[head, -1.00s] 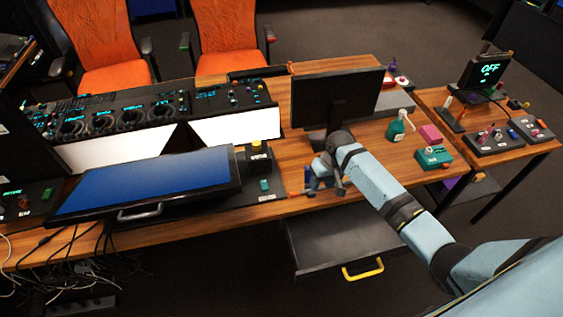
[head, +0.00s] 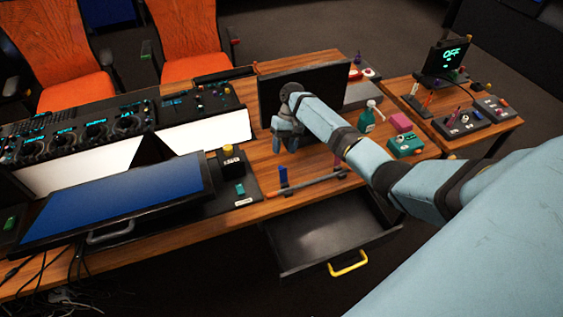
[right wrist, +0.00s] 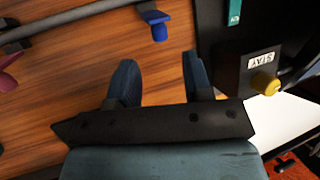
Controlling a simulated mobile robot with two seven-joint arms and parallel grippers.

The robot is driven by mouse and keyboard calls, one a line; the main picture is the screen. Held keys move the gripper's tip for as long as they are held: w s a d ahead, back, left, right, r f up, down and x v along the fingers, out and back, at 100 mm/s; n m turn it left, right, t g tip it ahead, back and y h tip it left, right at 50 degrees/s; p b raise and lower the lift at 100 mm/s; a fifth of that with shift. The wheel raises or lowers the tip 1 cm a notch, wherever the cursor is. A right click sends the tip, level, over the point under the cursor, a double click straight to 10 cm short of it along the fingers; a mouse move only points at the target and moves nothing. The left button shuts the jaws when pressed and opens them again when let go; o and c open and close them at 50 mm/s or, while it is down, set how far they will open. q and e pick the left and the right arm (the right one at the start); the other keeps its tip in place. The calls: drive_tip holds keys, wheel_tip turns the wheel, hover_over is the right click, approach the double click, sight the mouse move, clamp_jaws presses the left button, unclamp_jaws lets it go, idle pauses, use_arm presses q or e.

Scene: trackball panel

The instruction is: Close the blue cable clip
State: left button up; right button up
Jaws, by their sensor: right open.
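The blue cable clip (head: 283,177) stands near the front edge of the wooden table, at the left part of a grey bar or cable (head: 310,185). In the right wrist view the blue clip (right wrist: 158,27) shows at the top, ahead of the fingers and apart from them. I cannot tell whether the clip is open or closed. My right gripper (head: 284,146) is behind the clip, in front of the dark monitor. In the right wrist view its fingers (right wrist: 160,82) are spread with nothing between them. My left gripper is not in view.
A black panel with a yellow knob (head: 228,150) and a blue-screened display (head: 120,190) lie to the left. A green bottle (head: 369,117) and green box (head: 405,145) stand to the right. An open drawer (head: 325,240) with a yellow handle juts out below.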

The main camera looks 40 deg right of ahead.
sight(282, 173)
drive_tip(key=x, duration=0.5)
drive_tip(key=shift+s+a+f, duration=0.1)
drive_tip(key=shift+a+f, duration=0.05)
drive_tip(key=shift+f, duration=0.2)
drive_tip(key=c, duration=0.7)
